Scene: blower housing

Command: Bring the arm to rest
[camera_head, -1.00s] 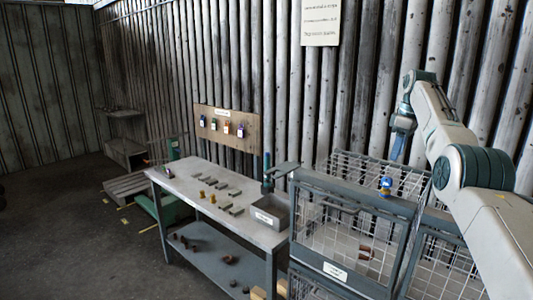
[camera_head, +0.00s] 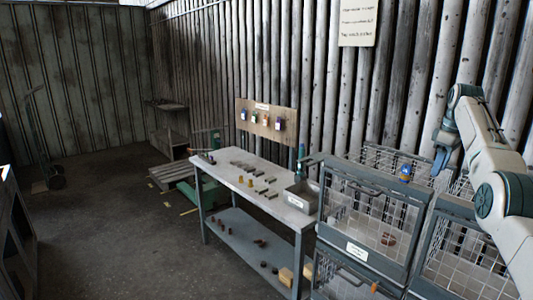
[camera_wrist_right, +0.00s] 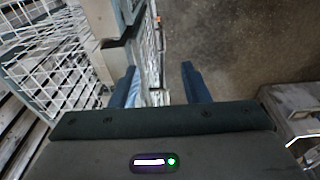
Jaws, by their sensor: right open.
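My right arm (camera_head: 497,165) comes in from the right edge of the head view, bent at the elbow. My right gripper (camera_head: 440,160) hangs down at its end, above and behind the wire cages. In the right wrist view its two blue fingers (camera_wrist_right: 160,88) stand apart with nothing between them; cage wire and the floor show below. My left gripper is not in view.
The floor (camera_head: 120,230) further left is clear.

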